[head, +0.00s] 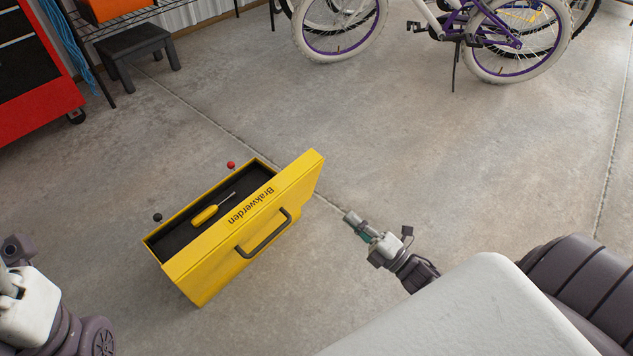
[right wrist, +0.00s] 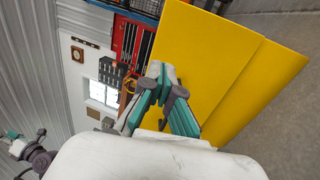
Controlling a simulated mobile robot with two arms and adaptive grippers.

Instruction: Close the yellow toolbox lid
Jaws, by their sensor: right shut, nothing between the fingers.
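The yellow toolbox (head: 200,286) is on the floor in the head view. Its lid (head: 285,190), with a dark handle (head: 263,234), is tilted up on the near side, and the dark inside shows. A yellow-handled screwdriver (head: 207,214) lies inside. My right gripper (head: 352,217) is shut and empty, just right of the lid and apart from it in the head view. In the right wrist view the shut fingers (right wrist: 163,72) appear in front of a large yellow panel (right wrist: 205,50) of the toolbox. My left gripper (head: 12,290) is partly cut off at the left edge.
A small red ball (head: 231,165) and a black one (head: 157,217) show beside the toolbox's far side. A red cabinet (head: 45,108), a dark stool (head: 135,50) and bicycles (head: 480,40) stand farther back. The floor between is clear.

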